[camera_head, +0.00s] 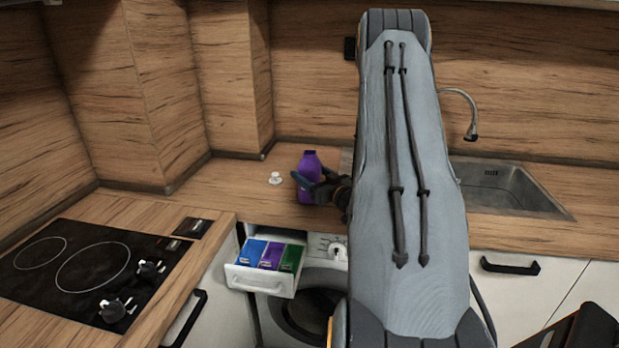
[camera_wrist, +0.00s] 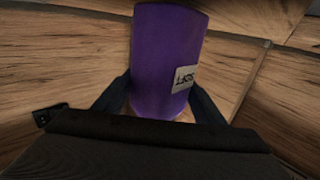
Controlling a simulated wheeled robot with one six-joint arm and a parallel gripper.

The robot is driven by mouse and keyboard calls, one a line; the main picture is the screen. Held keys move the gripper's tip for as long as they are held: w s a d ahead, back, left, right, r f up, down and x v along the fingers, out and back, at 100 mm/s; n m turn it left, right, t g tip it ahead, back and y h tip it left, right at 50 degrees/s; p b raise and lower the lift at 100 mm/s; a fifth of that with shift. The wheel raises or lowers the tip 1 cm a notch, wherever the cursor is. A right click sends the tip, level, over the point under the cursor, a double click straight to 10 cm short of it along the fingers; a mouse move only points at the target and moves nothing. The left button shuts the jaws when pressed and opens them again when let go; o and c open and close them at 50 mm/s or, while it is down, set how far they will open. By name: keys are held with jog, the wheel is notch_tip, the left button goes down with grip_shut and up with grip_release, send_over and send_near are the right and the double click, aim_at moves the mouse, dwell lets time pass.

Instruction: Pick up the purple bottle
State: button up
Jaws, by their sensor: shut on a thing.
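The purple bottle (camera_head: 311,166) is upright at the wooden counter, near the back corner. It fills the middle of the wrist view (camera_wrist: 166,55), with a white label at its lower right. My gripper (camera_head: 309,187) is shut on the bottle, with one finger on each side of it in the wrist view (camera_wrist: 160,105). Part of the bottle is hidden behind the fingers. I cannot tell whether its base touches the counter.
A small white cap (camera_head: 275,178) lies on the counter left of the bottle. An open detergent drawer (camera_head: 262,281) with blue, purple and green compartments juts out below. A black cooktop (camera_head: 75,268) is at left, a sink (camera_head: 510,190) at right.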

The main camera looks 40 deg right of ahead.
aim_at(309, 152)
notch_tip(309, 152, up, 9)
jog(key=shift+r+b, duration=0.2)
jog(key=shift+b, duration=1)
